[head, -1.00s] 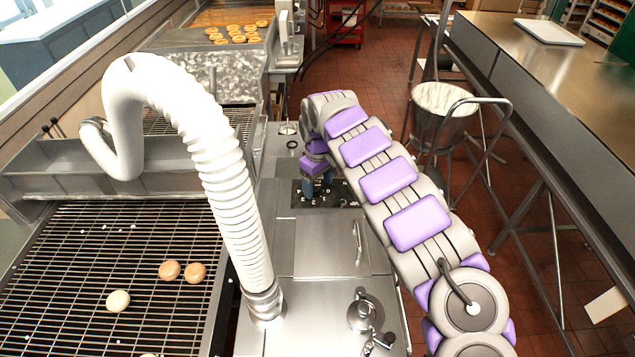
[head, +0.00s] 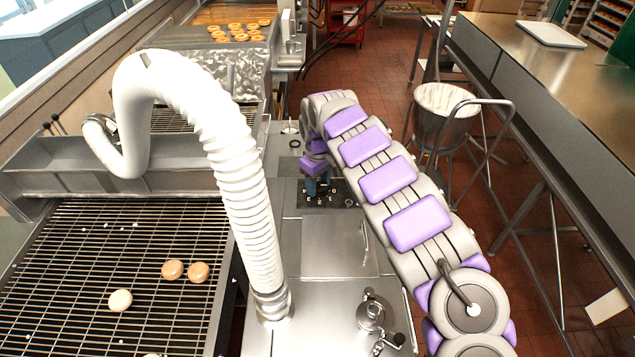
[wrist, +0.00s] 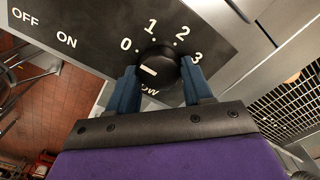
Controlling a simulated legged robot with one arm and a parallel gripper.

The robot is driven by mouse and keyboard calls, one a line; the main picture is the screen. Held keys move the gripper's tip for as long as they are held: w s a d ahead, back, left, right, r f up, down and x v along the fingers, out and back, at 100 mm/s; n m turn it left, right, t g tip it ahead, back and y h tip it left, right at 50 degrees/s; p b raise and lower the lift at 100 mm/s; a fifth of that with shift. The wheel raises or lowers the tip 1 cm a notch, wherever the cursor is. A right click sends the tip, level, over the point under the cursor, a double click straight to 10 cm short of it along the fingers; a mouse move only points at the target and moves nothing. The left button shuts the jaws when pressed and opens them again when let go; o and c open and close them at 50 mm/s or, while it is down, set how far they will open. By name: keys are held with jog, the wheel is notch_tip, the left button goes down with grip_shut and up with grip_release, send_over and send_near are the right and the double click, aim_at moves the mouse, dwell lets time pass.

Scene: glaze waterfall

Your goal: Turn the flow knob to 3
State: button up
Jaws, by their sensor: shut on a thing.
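The black flow knob (wrist: 160,66) sits on a dark panel with white numbers 0, 1, 2 and 3 around its upper side in the wrist view. A short white mark on the knob points left, nearest the 0 side and away from the 3. The word below the knob is partly hidden by my gripper. My gripper (wrist: 160,84) is shut on the knob, with one blue finger on each side. In the head view my gripper (head: 319,188) reaches down to the dark panel (head: 343,197); the knob is hidden there.
OFF and ON labels stand left of the numbers. A white hose (head: 235,170) and a wire rack with dough pieces (head: 120,300) lie left of the panel. A metal bowl on a stand (head: 445,115) is right of my arm. A lidded fitting (head: 372,312) stands nearer.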

jog(key=shift+m, duration=0.3)
jog(key=m, duration=0.2)
jog(key=shift+m, duration=0.4)
jog(key=m, duration=0.4)
jog(key=shift+m, duration=0.3)
jog(key=m, duration=0.4)
jog(key=shift+s+p, duration=0.1)
jog(key=shift+p, duration=0.3)
jog(key=m, duration=0.4)
jog(key=shift+d, duration=0.1)
jog(key=m, duration=0.5)
jog(key=shift+m, duration=0.3)
jog(key=m, duration=0.4)
jog(key=shift+r+m, duration=0.1)
jog(key=shift+m, duration=0.3)
jog(key=shift+r+m, duration=0.1)
jog(key=shift+m, duration=0.2)
